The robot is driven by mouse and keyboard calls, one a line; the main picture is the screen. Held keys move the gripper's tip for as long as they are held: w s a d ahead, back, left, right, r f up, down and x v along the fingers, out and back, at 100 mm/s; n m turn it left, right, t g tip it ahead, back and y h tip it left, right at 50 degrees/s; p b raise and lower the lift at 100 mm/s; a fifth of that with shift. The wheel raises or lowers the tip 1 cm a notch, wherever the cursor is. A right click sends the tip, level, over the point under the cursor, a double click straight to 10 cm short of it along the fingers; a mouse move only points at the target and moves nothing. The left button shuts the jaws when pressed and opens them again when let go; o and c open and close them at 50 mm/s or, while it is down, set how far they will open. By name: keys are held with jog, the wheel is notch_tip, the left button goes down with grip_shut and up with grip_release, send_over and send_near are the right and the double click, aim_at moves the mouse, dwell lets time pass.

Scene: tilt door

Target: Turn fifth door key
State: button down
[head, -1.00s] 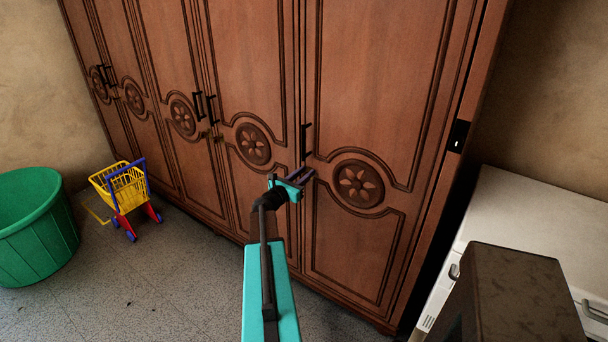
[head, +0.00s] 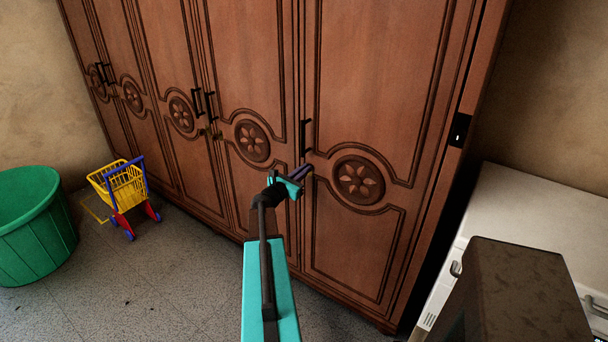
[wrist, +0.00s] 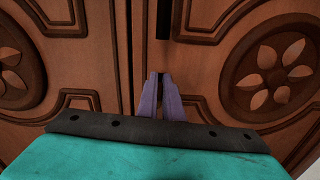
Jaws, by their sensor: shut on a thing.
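The fifth door (head: 375,100) is the rightmost panel of the brown wooden wardrobe, with a carved flower medallion; it looks closed. Its black vertical handle (head: 305,137) is on its left edge and also shows at the top of the wrist view (wrist: 162,20). My gripper (head: 304,171) has purple fingers just below this handle, at the door's left edge. In the wrist view the fingers (wrist: 160,82) point at the seam, close together and shut on the key. The key itself is hidden between the fingertips.
A white cabinet (head: 530,210) stands to the right of the wardrobe. A yellow toy shopping cart (head: 122,185) and a green tub (head: 35,235) stand on the floor at left. Other wardrobe doors (head: 250,60) look closed. Grey floor (head: 170,280) is open in front.

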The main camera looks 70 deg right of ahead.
jog(key=shift+f+m+b, duration=0.2)
jog(key=shift+m+b, duration=0.2)
jog(key=shift+b, duration=0.45)
jog(key=m+b, duration=0.5)
jog(key=b, duration=0.4)
jog(key=m+b, duration=0.5)
jog(key=b, duration=0.4)
jog(key=s+f+m+b, duration=0.1)
jog(key=m+b, duration=0.4)
jog(key=b, duration=0.4)
jog(key=shift+s+a+m, duration=0.1)
jog(key=shift+m, duration=0.3)
jog(key=shift+m+b, duration=0.3)
jog(key=shift+b, duration=0.05)
jog(key=c, duration=1.9)
grip_release()
jog(key=shift+a, duration=0.15)
